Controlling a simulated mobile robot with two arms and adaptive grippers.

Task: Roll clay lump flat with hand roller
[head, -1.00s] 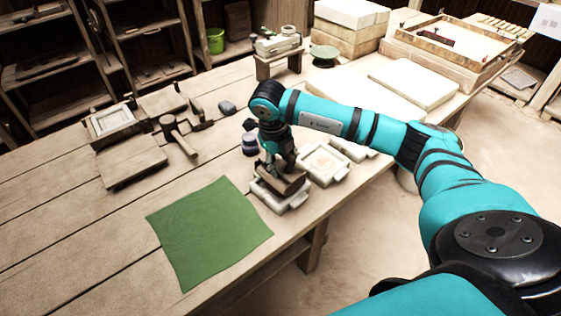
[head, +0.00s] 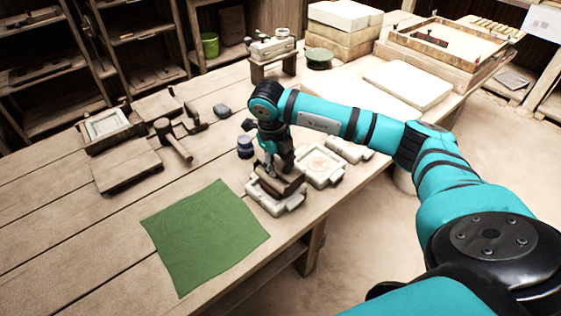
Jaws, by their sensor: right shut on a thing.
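My right gripper (head: 278,166) points down at the table's right edge. It is shut on a brown block-like piece (head: 287,184), which sits over or in a pale square mould frame (head: 270,202). The fingers hide part of the piece, and I cannot tell whether it touches the frame's inside. A small grey lump (head: 221,110), perhaps the clay, lies on the table further back. A dark tool with a handle (head: 196,119), possibly the hand roller, lies left of the lump. My left gripper is out of view.
A green cloth (head: 205,235) lies flat at the front. A mallet (head: 174,140), a wooden board (head: 127,166) and a framed mould (head: 105,126) are to the left. Another pale mould (head: 320,165) and a dark jar (head: 245,146) stand beside the gripper. The front left planks are clear.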

